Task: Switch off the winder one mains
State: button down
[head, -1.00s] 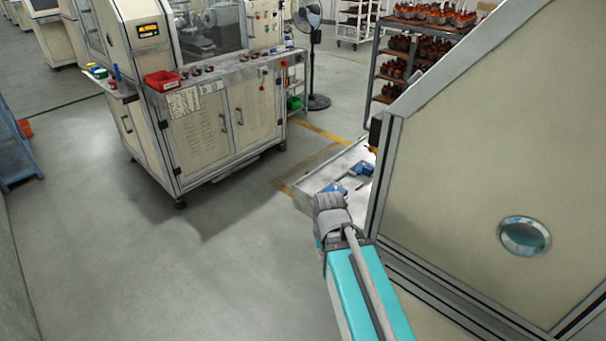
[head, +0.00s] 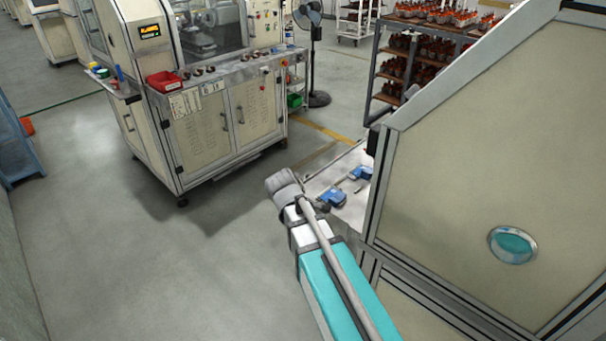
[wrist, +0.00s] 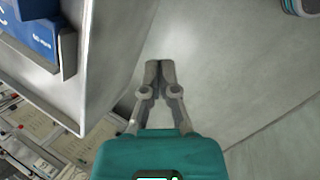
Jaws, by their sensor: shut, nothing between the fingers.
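A second cream machine (head: 470,150) fills the right side, close to my arm. I cannot tell which is winder one, and no mains switch is clearly visible. My gripper (wrist: 160,66) is shut and empty in the wrist view, over bare floor, beside a grey metal edge. In the head view my wrist hides its fingers.
A metal bench (head: 345,205) with blue tools (head: 332,196) lies just right of my wrist. A blue box (wrist: 30,32) shows close by in the wrist view. A rack of copper-wound parts (head: 420,60) and a fan (head: 314,60) stand behind.

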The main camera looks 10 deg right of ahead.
jog(key=w+a+r+n+t+h+p, duration=0.3)
jog(key=w+a+r+n, duration=0.4)
jog(key=w+n, duration=0.3)
jog(key=r+n+p, duration=0.1)
jog(key=n, duration=0.2)
jog(key=shift+w+a+r+t, duration=0.2)
jog(key=shift+a+r+t, duration=0.05)
jog(key=shift+r+t, duration=0.1)
jog(key=shift+d+f, duration=0.1)
jog(key=shift+f, duration=0.05)
jog(key=w+d+r+b+x, duration=0.1)
jog(key=r+b+x, duration=0.1)
jog(key=b+x, duration=0.5)
jog(key=shift+d+x, duration=0.25)
jog(key=shift+x, duration=2.75)
jog(key=shift+s+d+r, duration=0.1)
jog(key=shift+r, duration=0.1)
